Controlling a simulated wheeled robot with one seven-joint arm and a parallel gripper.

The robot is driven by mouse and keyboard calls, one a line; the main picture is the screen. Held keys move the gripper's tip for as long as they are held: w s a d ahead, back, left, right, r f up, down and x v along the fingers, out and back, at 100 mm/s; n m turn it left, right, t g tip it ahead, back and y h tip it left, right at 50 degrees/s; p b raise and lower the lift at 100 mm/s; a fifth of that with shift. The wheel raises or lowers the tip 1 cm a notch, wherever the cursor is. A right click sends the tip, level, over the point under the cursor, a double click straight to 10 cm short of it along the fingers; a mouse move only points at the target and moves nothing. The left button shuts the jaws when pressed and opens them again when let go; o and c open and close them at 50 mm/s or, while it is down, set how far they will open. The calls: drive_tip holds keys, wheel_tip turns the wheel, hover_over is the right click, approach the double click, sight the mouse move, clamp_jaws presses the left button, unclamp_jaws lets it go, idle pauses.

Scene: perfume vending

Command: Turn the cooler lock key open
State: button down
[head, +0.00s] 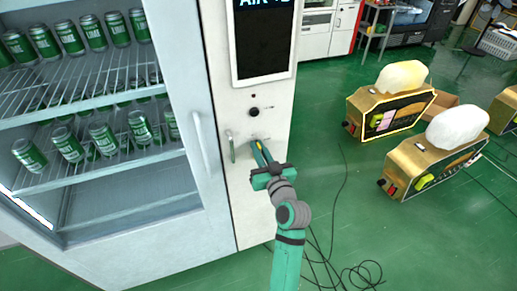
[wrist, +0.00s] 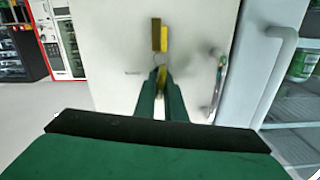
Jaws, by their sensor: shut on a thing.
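My gripper (head: 257,150) reaches to the white front panel beside the cooler door. In the wrist view its two green fingers (wrist: 161,95) are shut on the cooler lock key (wrist: 161,77), and a yellow part of it shows between them. A yellow tag (wrist: 156,35) shows beyond the fingertips, close to the panel, with a thin ring between it and the fingertips. The lock itself is hidden behind the fingers, so I cannot tell its turn angle.
The glass-fronted cooler (head: 205,215) with green cans stands at left. Its door handle (head: 201,145) and a smaller metal handle (head: 231,147) are left of my gripper. A dark screen (head: 263,40) is above. Gold machines (head: 385,110) stand at right; cables (head: 335,265) lie on the green floor.

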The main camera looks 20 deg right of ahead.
drive_tip(key=m, duration=0.3)
drive_tip(key=shift+w+m, duration=0.1)
drive_tip(key=shift+m, duration=0.2)
drive_tip(key=m, duration=0.4)
drive_tip(key=shift+d+m, duration=0.2)
drive_tip(key=shift+m, duration=0.1)
drive_tip(key=m, duration=0.4)
drive_tip(key=shift+f, duration=0.15)
drive_tip(key=shift+f+m, duration=0.15)
drive_tip(key=shift+m, duration=1.85)
drive_tip(key=shift+d, duration=0.1)
drive_tip(key=c, duration=1.9)
unclamp_jaws()
drive_tip(key=shift+o, duration=0.2)
